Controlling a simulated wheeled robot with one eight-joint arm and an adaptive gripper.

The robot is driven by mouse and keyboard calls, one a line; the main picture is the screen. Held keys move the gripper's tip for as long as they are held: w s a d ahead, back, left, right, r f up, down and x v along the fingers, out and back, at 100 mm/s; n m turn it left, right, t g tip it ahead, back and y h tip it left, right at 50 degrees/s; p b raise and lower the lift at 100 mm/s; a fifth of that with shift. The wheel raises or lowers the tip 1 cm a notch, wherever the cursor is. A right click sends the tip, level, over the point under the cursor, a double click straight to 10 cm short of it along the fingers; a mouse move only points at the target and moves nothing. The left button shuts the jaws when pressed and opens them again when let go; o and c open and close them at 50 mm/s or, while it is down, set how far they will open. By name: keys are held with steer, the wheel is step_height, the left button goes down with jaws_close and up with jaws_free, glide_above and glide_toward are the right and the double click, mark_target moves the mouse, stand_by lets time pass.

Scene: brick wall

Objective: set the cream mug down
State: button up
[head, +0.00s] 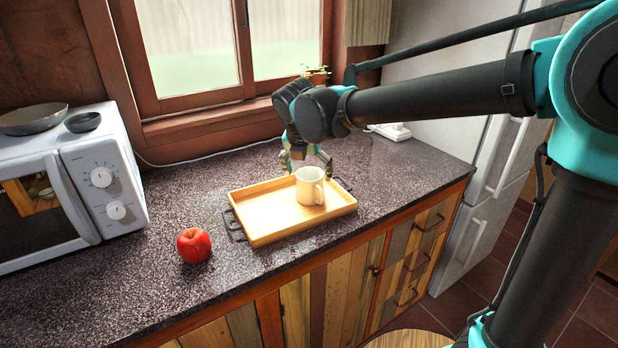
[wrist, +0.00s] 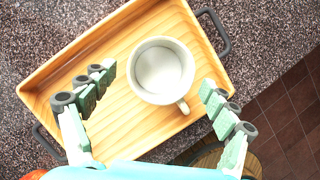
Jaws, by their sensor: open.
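The cream mug (head: 310,187) stands upright on the wooden tray (head: 262,229), towards its right part. In the wrist view the mug (wrist: 161,72) shows from above, empty, with its handle towards the lower right. The tray (wrist: 62,89) lies under it. My gripper (head: 305,161) is just behind and above the mug in the head view. In the wrist view my gripper (wrist: 158,84) is open, its fingers spread to the left and right of the mug, with gaps between them and it.
A red apple (head: 194,245) sits on the dark speckled counter (head: 155,285) left of the tray. A white microwave (head: 95,165) with pans on top stands at the left. A small plant (head: 317,74) is on the windowsill. The counter's front edge runs close before the tray.

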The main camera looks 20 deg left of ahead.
steer(key=v, duration=0.9)
steer(key=shift+s+r, duration=0.15)
steer(key=shift+r, duration=0.15)
steer(key=w+d+f+m, duration=0.1)
steer(key=d+f+m, duration=0.3)
steer(key=d, duration=0.3)
steer(key=w+d+f+m, duration=0.2)
steer(key=d+f+m, duration=0.2)
steer(key=d+m, duration=0.2)
steer(key=w+d+f+m, duration=0.1)
steer(key=d+f+m, duration=0.3)
steer(key=d, duration=0.5)
steer(key=shift+w+f+m+g, duration=0.3)
steer(key=shift+w+m, duration=0.05)
steer(key=shift+m, duration=0.65)
steer(key=s+d+f+m, duration=0.5)
steer(key=d+f+m, duration=0.2)
steer(key=d+m, duration=0.2)
steer(key=s+d+f+m, duration=0.6)
steer(key=d+f+m, duration=0.1)
steer(key=d+m, duration=0.3)
steer(key=shift+s+m, duration=0.2)
steer(key=shift+m, duration=0.4)
steer(key=shift+d, duration=0.1)
